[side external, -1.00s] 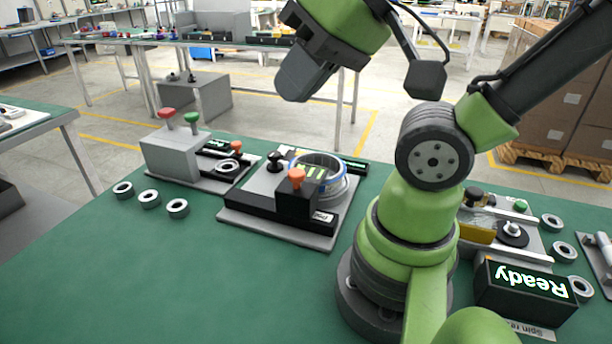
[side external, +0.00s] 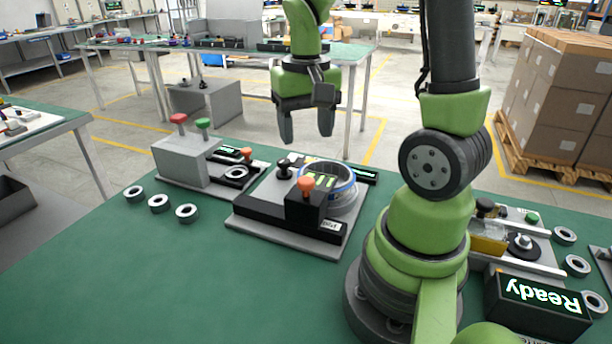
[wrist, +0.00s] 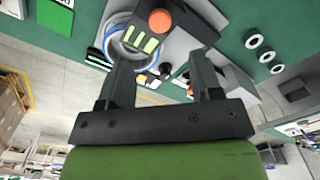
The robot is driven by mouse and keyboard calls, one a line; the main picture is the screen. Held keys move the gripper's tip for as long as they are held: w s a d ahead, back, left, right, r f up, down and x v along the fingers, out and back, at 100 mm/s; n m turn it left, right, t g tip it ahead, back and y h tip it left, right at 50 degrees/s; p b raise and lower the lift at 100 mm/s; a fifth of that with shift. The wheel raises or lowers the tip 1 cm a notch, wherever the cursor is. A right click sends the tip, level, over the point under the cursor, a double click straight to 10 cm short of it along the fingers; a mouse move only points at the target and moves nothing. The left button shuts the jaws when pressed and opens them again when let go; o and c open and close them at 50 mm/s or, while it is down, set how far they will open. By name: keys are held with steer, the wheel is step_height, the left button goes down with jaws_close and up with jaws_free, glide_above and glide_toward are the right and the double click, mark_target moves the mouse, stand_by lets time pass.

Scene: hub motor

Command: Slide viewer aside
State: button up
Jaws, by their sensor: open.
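The viewer fixture sits on a grey base plate (side external: 290,240) on the green bench. It has a black block with an orange knob (side external: 306,184) and a round, blue-rimmed clear ring (side external: 342,186) behind the block. In the wrist view the orange knob (wrist: 160,22) and the ring (wrist: 122,38) show beyond the fingers. I cannot tell for sure which part is the viewer. My gripper (side external: 306,138) is open and empty, fingers pointing down, above and behind the fixture. It touches nothing. In the wrist view my gripper (wrist: 165,75) has a wide gap between its fingers.
A grey box with red and green knobs (side external: 180,160) stands left of the fixture. Several dark-rimmed rings (side external: 159,203) lie in front of it. A "Ready" display (side external: 540,302) and another fixture (side external: 505,240) stand at right. The bench's front left is clear.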

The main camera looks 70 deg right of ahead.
mark_target(306, 180)
step_height(306, 180, down, 10)
steer(key=shift+r, duration=0.15)
stand_by(0.3)
steer(key=shift+c, duration=0.4)
jaws_close()
steer(key=w, duration=1.1)
steer(key=shift+w, duration=0.3)
